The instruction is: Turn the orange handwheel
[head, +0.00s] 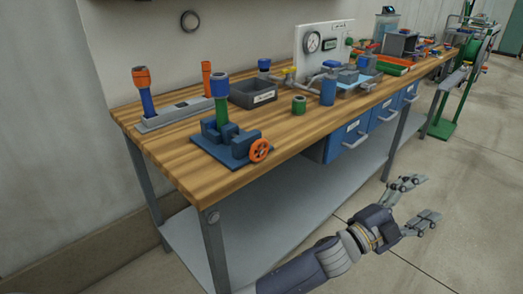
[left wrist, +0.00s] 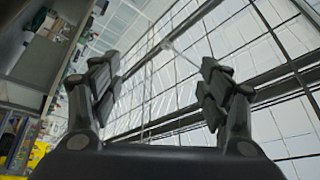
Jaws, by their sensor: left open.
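The orange handwheel (head: 259,150) is a small spoked wheel on the front right side of a blue vise-like fixture (head: 226,143) near the bench's front edge. A green cylinder with a blue top (head: 221,100) stands upright in the fixture. My left gripper (head: 422,200) is open and empty, in front of the bench, lower and to the right of the handwheel, well apart from it. In the left wrist view the left gripper's two fingers (left wrist: 160,85) are spread with nothing between them. The handwheel is not seen in that view. My right gripper is not in view.
The wooden bench (head: 180,165) holds a grey rack (head: 173,117), a dark bin (head: 252,93), a green ring-like part (head: 299,106) and a gauge panel (head: 325,45). Blue drawers (head: 350,137) hang under its front edge. The floor before the bench is clear.

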